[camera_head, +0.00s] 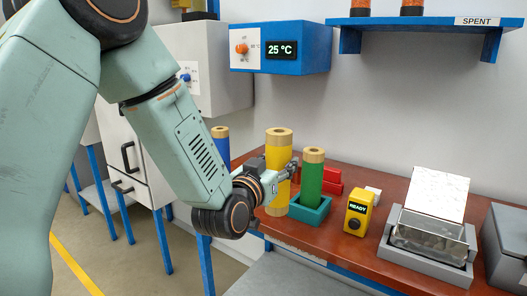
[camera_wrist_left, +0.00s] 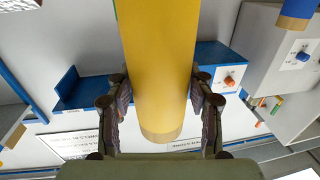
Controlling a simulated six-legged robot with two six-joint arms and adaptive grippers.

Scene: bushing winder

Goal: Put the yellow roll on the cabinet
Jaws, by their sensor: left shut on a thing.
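The yellow roll (camera_head: 278,153) stands upright over the left end of the brown table, with a tan core end on top. I cannot tell whether its base touches the table. My left gripper (camera_head: 290,172) is shut on it; the fingers (camera_wrist_left: 160,110) lie on both sides of the yellow roll (camera_wrist_left: 158,60) in the left wrist view. A pale cabinet with dark handles (camera_head: 128,158) stands at the left, partly hidden by my left arm. My right gripper is not in view.
A green roll (camera_head: 312,180) stands in a teal holder (camera_head: 310,211) close beside the yellow roll. A blue roll (camera_head: 221,146) is behind my arm. A yellow READY box (camera_head: 357,213) and a metal tray unit (camera_head: 430,238) are to the right on the table (camera_head: 345,246). A blue SPENT shelf (camera_head: 430,22) hangs above.

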